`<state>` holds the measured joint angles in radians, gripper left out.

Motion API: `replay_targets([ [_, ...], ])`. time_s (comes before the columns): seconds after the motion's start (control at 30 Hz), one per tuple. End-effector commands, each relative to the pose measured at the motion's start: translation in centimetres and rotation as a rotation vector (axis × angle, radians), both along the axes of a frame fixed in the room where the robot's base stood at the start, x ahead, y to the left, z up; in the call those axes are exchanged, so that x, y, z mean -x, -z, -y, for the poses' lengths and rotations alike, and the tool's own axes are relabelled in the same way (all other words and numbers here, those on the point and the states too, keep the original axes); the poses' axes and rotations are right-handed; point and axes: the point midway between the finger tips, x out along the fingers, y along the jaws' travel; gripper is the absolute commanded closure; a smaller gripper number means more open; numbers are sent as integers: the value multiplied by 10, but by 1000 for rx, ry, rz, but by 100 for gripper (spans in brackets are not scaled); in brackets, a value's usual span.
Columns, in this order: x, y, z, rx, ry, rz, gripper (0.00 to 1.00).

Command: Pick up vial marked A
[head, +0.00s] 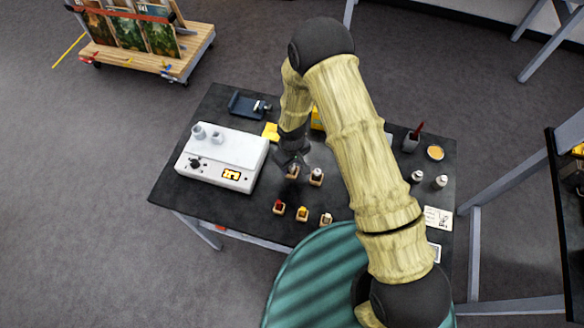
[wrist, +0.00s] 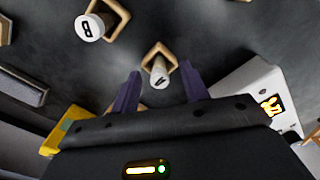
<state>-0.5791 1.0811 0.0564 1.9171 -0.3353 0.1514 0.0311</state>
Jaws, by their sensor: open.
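A white-capped vial (wrist: 158,72) stands in a square wooden holder in the wrist view. Its dark mark is small and foreshortened; it may be an A. A second vial, clearly marked B (wrist: 90,27), stands in its own holder to the upper left. My gripper (wrist: 161,68) is open, with one finger to each side of the first vial in the picture and nothing held. In the head view my gripper (head: 291,160) is low over the table, just above the left vial of the rear pair (head: 292,173), which it partly hides. Vial B (head: 316,176) is just right of it.
The dark table (head: 240,212) also holds a white instrument (head: 222,157) left of my gripper, and a front row of small wooden holders (head: 302,214). A dark cup (head: 411,142) and white bottles (head: 441,181) stand at the right.

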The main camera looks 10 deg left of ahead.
Motion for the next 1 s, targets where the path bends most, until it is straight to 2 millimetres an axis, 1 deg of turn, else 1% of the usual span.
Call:
replay_targets([
  [0.33,0,0,0,1,1,-1,55],
  [0.47,0,0,1,1,2,-1,80],
  [0.5,0,0,1,1,2,-1,88],
  [0.57,0,0,1,1,2,-1,100],
  [0.87,-1,-1,1,0,2,0,100],
  [1.0,-1,-6,1,0,2,0,100],
])
